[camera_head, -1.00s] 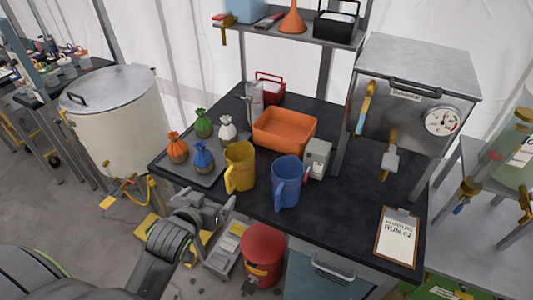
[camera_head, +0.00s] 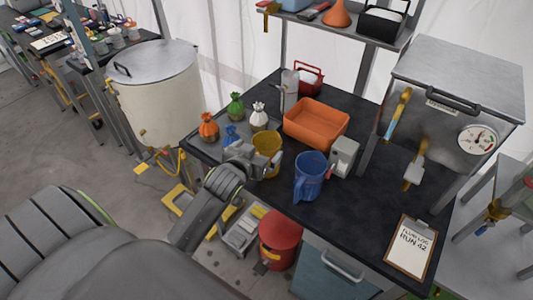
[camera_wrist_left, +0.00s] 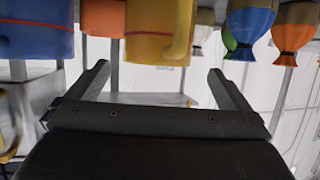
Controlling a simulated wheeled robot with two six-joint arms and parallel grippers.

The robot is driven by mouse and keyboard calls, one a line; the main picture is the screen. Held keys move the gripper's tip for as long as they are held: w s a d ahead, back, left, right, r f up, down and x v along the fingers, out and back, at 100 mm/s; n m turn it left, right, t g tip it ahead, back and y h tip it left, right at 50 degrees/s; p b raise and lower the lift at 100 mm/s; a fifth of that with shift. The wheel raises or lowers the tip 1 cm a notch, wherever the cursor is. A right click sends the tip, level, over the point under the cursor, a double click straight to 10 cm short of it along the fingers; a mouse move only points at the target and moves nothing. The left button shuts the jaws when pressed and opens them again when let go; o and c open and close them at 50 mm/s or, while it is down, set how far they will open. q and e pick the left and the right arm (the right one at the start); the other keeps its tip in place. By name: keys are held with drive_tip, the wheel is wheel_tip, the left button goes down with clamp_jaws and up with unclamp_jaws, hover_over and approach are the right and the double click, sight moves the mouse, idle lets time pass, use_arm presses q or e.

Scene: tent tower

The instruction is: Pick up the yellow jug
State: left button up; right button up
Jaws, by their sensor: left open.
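The yellow jug (camera_head: 268,142) stands upright on the black bench between the sacks and the blue jug. My left gripper (camera_head: 260,161) is open and empty at the jug's near side, hiding its lower part and handle in the head view. In the left wrist view, which looks inverted, the yellow jug (camera_wrist_left: 150,32) hangs at the top with its handle toward the right. The open fingers of the left gripper (camera_wrist_left: 158,68) show below it, not closed on it; I cannot tell whether they touch it. My right gripper is not in view.
The blue jug (camera_head: 310,177) stands close right of the yellow one. Tied sacks, including an orange one (camera_head: 209,126), stand on the left. Behind are an orange tub (camera_head: 316,122) and a grey box (camera_head: 343,157). Bare bench lies around the clipboard (camera_head: 410,248).

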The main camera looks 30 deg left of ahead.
sight(266, 143)
use_arm(q)
drive_tip(key=shift+x, duration=0.85)
drive_tip(key=shift+w+p, duration=0.45)
drive_tip(key=shift+w, duration=0.1)
drive_tip(key=p+x, duration=0.1)
drive_tip(key=x, duration=0.2)
drive_tip(key=shift+d+r, duration=0.1)
drive_tip(key=shift+d, duration=0.05)
drive_tip(key=shift+w+f, duration=0.3)
drive_tip(key=shift+w, duration=0.2)
drive_tip(key=c, duration=1.3)
drive_tip(key=shift+o, duration=0.2)
